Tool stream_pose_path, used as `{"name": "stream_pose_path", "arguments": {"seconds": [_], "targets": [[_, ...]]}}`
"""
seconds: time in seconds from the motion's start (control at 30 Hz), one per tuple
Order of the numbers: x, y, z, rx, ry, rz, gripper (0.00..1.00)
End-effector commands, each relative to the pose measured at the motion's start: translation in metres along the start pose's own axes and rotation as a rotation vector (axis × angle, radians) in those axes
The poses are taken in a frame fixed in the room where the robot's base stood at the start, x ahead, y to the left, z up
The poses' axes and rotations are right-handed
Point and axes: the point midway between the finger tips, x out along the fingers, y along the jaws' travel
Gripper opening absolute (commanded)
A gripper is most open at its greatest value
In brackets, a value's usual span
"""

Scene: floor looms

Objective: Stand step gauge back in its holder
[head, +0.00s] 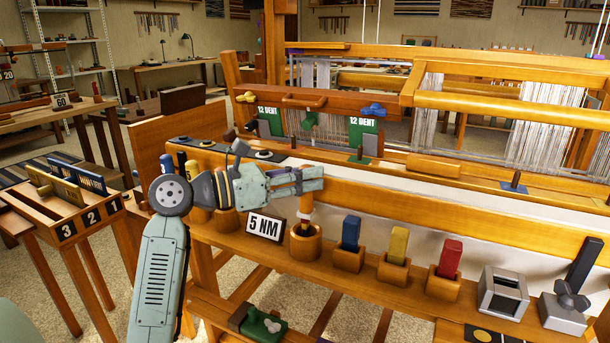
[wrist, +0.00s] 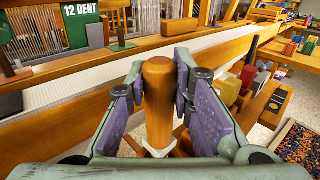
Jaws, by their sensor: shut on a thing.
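My gripper (head: 312,180) is shut on the upright wooden handle (wrist: 158,95) of a tool, with its fingers on either side. The handle has a rounded top and a white collar low down. In the head view the tool's lower part (head: 306,207) shows below the fingers, directly above a round wooden cup (head: 305,248) and seemingly reaching into it. How deep it sits is unclear. No thing is clearly marked as the step gauge. A dark tilted bar (head: 584,262) stands at a grey clamp block (head: 563,312) with a star knob, far right.
Right of the cup, blue (head: 350,233), yellow (head: 398,245) and red (head: 449,258) blocks stand in wooden holders. A grey metal block with a square opening (head: 503,292) follows. A "5 NM" sign (head: 265,226) stands left of the cup. The loom beam (head: 420,215) runs behind.

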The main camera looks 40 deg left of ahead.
Motion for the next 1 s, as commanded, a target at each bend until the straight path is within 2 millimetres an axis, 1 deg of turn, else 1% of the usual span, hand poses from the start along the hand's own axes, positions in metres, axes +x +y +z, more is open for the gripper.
{"name": "stream_pose_path", "arguments": {"seconds": [1.0], "targets": [[0.0,0.0,-0.032,0.001,-0.001,0.0,0.0]]}}
